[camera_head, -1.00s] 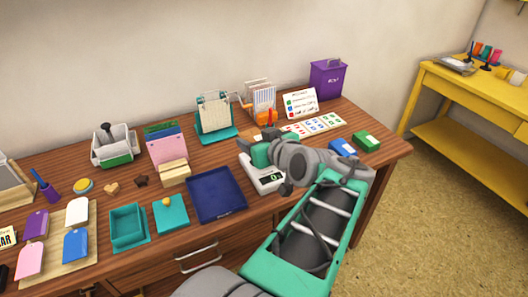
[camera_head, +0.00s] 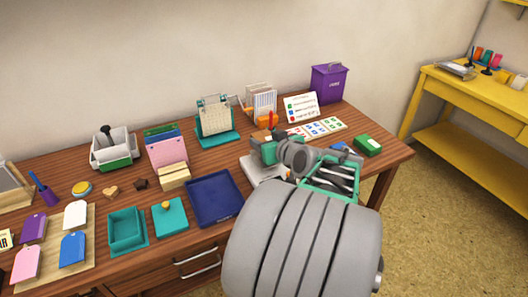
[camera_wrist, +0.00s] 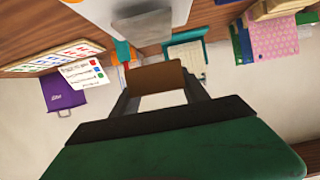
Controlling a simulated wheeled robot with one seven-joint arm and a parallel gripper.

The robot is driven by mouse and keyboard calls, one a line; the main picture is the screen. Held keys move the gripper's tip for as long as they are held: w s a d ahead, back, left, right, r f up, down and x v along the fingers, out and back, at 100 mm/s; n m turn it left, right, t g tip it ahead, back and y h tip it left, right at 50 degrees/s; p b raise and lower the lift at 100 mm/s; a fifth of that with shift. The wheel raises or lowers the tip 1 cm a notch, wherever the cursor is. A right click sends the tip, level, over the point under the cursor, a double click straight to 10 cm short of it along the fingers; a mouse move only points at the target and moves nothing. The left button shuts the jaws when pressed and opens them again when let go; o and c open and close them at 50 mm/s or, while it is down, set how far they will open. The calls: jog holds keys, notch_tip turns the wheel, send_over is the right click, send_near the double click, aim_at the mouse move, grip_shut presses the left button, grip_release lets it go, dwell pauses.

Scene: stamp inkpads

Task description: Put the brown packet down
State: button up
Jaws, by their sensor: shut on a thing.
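The brown packet (camera_wrist: 156,77) is between the two fingers of my gripper (camera_wrist: 158,90) in the wrist view, and the jaws are shut on it. In the head view my gripper (camera_head: 258,150) is over the white scale (camera_head: 248,166).
A navy tray (camera_head: 225,212) lies left of the scale. Behind my gripper stand an orange-handled rack (camera_head: 261,100), a teal rack (camera_head: 214,117) and a sign card (camera_head: 300,106). A green box (camera_head: 368,145) and a partly hidden blue box (camera_head: 340,147) are to the right.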

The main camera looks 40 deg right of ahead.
aim_at(268, 171)
jog(key=shift+w+d+f, duration=0.1)
jog(key=shift+w+f, duration=0.25)
jog(key=shift+w+d+f+b, duration=0.1)
jog(key=shift+f+b, duration=0.05)
jog(key=shift+f, duration=0.75)
jog(key=shift+w+f+b, duration=0.1)
jog(key=shift+f+b, duration=0.05)
jog(key=shift+f, duration=0.75)
jog(key=shift+f, duration=0.1)
jog(key=shift+f, duration=0.1)
jog(key=o, duration=1.6)
jog(key=shift+c, duration=0.2)
